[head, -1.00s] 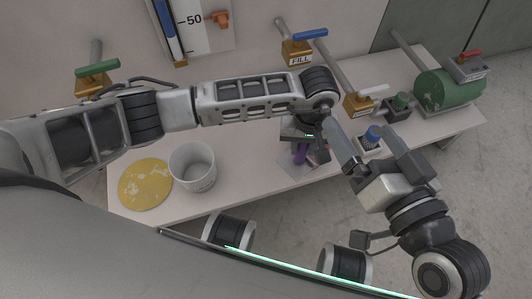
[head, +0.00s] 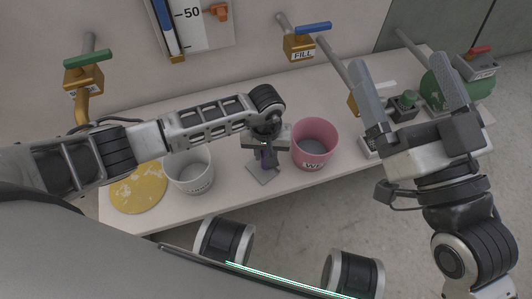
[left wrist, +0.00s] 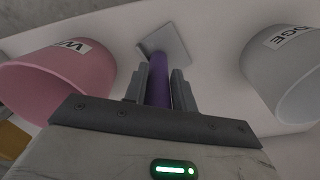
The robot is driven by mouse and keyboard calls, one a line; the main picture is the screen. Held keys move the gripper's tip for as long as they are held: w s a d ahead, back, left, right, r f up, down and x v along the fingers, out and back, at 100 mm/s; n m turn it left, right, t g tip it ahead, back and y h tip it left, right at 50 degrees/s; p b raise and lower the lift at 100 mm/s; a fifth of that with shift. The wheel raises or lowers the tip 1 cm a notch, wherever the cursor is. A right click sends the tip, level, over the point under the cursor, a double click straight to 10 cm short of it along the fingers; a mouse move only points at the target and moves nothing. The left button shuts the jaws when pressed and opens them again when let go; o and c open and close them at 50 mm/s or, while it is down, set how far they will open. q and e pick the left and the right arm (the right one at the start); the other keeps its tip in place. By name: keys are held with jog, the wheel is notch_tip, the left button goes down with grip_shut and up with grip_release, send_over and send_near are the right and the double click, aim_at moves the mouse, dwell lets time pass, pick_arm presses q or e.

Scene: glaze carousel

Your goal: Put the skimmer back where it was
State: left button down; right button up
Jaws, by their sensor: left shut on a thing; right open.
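The skimmer has a purple handle (head: 268,158) and a flat grey square plate (head: 262,173). My left gripper (head: 266,146) is shut on the handle, with the plate below, between the white and pink buckets. In the left wrist view the purple handle (left wrist: 159,88) runs between the two fingers, and the grey plate (left wrist: 165,44) shows beyond them. I cannot tell whether the plate touches the table. My right gripper (head: 402,70) is open and empty over the right part of the table.
The pink bucket (head: 316,134) stands right of the skimmer and the white bucket (head: 183,181) left of it. A yellow disc (head: 138,190) lies at the far left. Valves (head: 298,47) line the back. A green cylinder (head: 435,97) is at the far right.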

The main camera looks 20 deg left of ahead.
pick_arm(q)
jog(key=c, duration=1.1)
grip_release()
pick_arm(e)
jog(key=shift+r+n+y, duration=0.25)
jog(key=shift+n+y, duration=0.05)
pick_arm(q)
jog(key=shift+r, duration=0.25)
notch_tip(320, 180, up, 11)
jog(key=p, duration=0.4)
jog(key=shift+f+p, duration=0.1)
jog(key=shift+p, duration=0.2)
jog(key=shift+s+r, duration=0.1)
jog(key=shift+r, duration=0.35)
pick_arm(e)
notch_tip(320, 180, down, 7)
jog(key=s+m+g+h, duration=0.2)
jog(key=m+g+h, duration=0.1)
jog(key=m+g, duration=0.1)
jog(key=shift+s+a, duration=0.2)
jog(key=shift+a, duration=0.15)
